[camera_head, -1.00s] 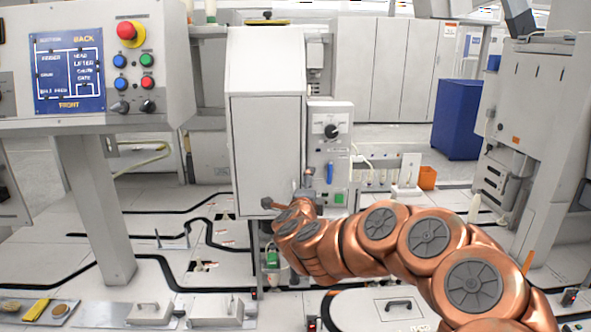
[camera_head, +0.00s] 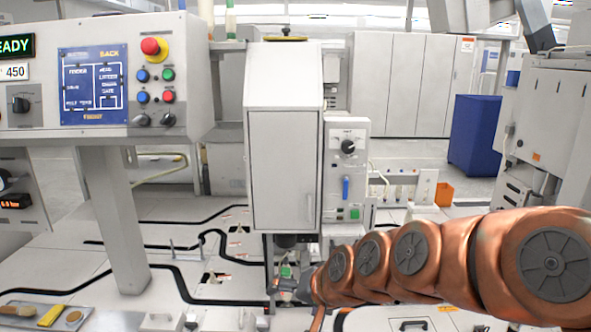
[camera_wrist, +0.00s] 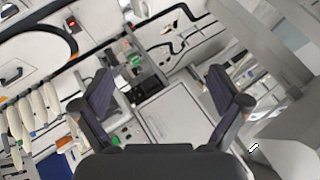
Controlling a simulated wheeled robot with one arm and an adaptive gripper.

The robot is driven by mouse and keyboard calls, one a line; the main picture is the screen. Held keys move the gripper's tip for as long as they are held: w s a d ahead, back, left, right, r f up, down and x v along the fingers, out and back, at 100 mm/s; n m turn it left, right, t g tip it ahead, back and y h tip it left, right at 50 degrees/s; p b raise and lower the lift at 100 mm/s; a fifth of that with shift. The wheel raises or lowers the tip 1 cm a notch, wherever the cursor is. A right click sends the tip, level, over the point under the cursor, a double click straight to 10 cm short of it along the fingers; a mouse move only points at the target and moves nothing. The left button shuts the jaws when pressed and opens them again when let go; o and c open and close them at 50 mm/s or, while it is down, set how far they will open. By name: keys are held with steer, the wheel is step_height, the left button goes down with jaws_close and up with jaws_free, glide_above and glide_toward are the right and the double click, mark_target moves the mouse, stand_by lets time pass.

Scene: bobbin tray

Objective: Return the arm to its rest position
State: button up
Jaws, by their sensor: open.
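My gripper shows in the wrist view (camera_wrist: 168,95), with its two dark fingers spread apart and nothing between them. In the head view my copper-coloured arm reaches in from the right, and the gripper (camera_head: 288,287) is small and partly hidden at its far end, low in front of the grey cabinet (camera_head: 283,170). In the wrist view the cabinet's pale door panel (camera_wrist: 172,118) lies beyond the fingers, tilted in the picture.
A control panel (camera_head: 92,80) on a thick post (camera_head: 113,225) stands at the left. A switch box (camera_head: 346,165) is fixed beside the cabinet. A row of white bobbins (camera_wrist: 35,112) shows in the wrist view. A blue bin (camera_head: 474,133) and an orange box (camera_head: 444,194) stand farther back.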

steer(key=s+d+f+n+g+h, duration=0.1)
steer(key=s+d+f+g+h, duration=0.15)
steer(key=s+d, duration=0.5)
steer(key=s+d+f+g+h, duration=0.15)
steer(key=s+d+g, duration=0.3)
steer(key=s, duration=0.65)
steer(key=s+d+f+n+g+h, duration=0.1)
steer(key=s+d+f+g+h, duration=0.15)
steer(key=s+d, duration=0.55)
step_height(320, 180, up, 26)
steer(key=s+a+t+p, duration=0.1)
steer(key=s+p, duration=0.2)
steer(key=p, duration=2.2)
steer(key=shift+a+y, duration=0.35)
steer(key=shift+y, duration=0.1)
steer(key=shift+t, duration=0.25)
